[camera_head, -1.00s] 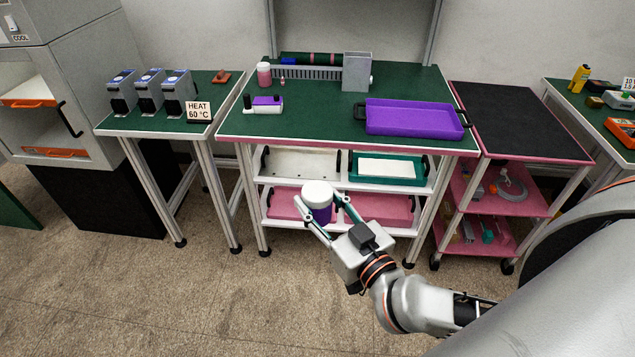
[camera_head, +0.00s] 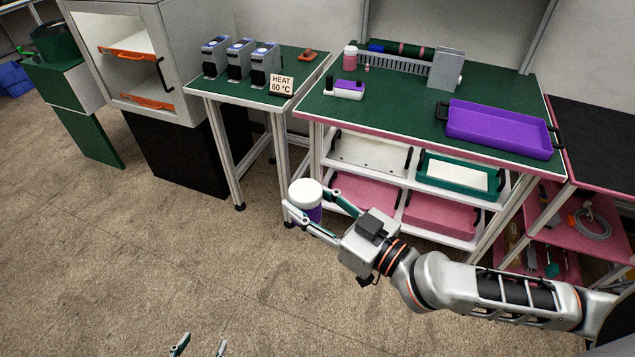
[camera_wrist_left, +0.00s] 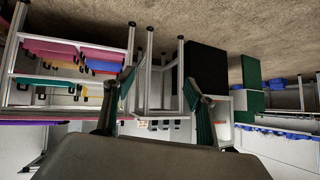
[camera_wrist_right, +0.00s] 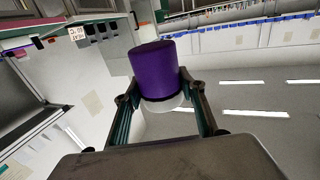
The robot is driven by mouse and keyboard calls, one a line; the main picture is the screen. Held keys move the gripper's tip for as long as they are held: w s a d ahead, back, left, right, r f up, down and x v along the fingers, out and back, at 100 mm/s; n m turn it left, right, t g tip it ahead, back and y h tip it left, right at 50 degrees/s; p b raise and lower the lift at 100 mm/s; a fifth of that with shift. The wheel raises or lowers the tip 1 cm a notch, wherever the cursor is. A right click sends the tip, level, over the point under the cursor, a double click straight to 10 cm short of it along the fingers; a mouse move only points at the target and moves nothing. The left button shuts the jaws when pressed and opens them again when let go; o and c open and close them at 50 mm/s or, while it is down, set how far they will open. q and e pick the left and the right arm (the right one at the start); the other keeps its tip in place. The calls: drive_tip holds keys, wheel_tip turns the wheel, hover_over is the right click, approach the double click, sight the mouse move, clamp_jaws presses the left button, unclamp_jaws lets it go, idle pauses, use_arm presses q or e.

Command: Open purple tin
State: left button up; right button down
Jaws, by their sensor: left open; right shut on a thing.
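The purple tin (camera_head: 311,214) with a white lid (camera_head: 305,192) is held upright in the air in front of the workbench. My right gripper (camera_head: 318,211) is shut around it, one finger on each side. In the right wrist view the purple tin (camera_wrist_right: 155,72) shows between the fingertips, with the white lid (camera_wrist_right: 168,105) at its lower end in that picture. My left gripper (camera_head: 200,347) shows only as two fingertips at the bottom edge of the head view, apart and empty. In the left wrist view its fingers (camera_wrist_left: 160,95) are spread with nothing between them.
The green workbench (camera_head: 400,129) holds a purple tray (camera_head: 497,127). A side table (camera_head: 230,93) carries several grey devices and a heat sign (camera_head: 281,85). An open cabinet (camera_head: 180,50) stands at the left. The floor (camera_head: 130,260) in front is clear.

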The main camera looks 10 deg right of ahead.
use_arm(q)
drive_tip(key=w+d+r+m+g+h, duration=0.2)
drive_tip(key=w+d+r+m+h, duration=0.1)
drive_tip(key=w+d+r+m, duration=0.9)
drive_tip(key=w+d+r+m+g+h, duration=0.25)
drive_tip(key=w+d+r+m, duration=0.7)
drive_tip(key=d, duration=0.55)
wheel_tip(320, 180, up, 23)
drive_tip(key=m+g+y, duration=0.6)
drive_tip(key=m+y, duration=0.1)
drive_tip(key=m, duration=1.4)
hover_over(308, 189)
drive_tip(key=shift+w+d+f, duration=0.1)
drive_tip(key=shift+w+d, duration=0.15)
drive_tip(key=shift+s+a+r+y, duration=0.2)
drive_tip(key=shift+s+r+y, duration=0.05)
drive_tip(key=shift+r+y, duration=0.1)
drive_tip(key=shift+f, duration=3.95)
drive_tip(key=shift+c, duration=0.5)
